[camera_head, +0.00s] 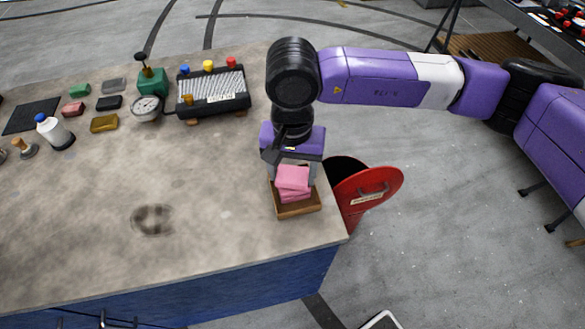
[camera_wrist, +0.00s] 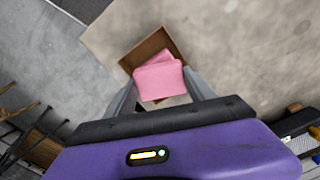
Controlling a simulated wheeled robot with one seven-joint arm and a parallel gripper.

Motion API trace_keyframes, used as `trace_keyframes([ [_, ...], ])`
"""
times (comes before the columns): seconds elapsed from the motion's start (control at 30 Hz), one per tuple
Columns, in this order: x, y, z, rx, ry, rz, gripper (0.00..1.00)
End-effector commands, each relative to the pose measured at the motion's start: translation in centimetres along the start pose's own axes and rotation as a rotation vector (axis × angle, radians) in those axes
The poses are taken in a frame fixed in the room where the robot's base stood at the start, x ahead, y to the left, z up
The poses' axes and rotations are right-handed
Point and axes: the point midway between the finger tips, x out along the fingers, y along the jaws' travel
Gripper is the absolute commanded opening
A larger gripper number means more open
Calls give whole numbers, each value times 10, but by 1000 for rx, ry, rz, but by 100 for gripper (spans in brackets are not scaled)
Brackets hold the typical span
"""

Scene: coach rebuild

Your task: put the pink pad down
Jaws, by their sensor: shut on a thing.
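The pink pad (camera_head: 292,178) is held in my gripper (camera_head: 292,174) at the right front corner of the workbench. In the wrist view the pink pad (camera_wrist: 160,81) lies between the two fingers of my gripper (camera_wrist: 160,86). It is over a small brown open-topped box (camera_head: 298,211). More pink shows just below the held pad, apparently another pad in the box. The brown box also shows in the wrist view (camera_wrist: 143,50). I cannot tell whether the held pad touches what is beneath it.
A red bin with a tilted red lid (camera_head: 372,188) stands beside the bench's right edge. A black tray-like device (camera_head: 212,91), a gauge (camera_head: 146,107), a white bottle (camera_head: 54,131) and several coloured blocks stand further back and left. The bench middle (camera_head: 190,180) is clear.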

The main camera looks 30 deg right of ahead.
Motion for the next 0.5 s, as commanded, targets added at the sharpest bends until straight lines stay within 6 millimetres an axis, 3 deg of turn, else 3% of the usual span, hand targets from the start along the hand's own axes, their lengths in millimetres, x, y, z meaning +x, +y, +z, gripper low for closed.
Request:
trace_keyframes([
  [0.43, 5, 0, 0, 0, 1, 0, 18],
  [0.47, 5, 0, 0, 0, 1, 0, 64],
  [0.5, 4, 0, 0, 0, 1, 0, 72],
])
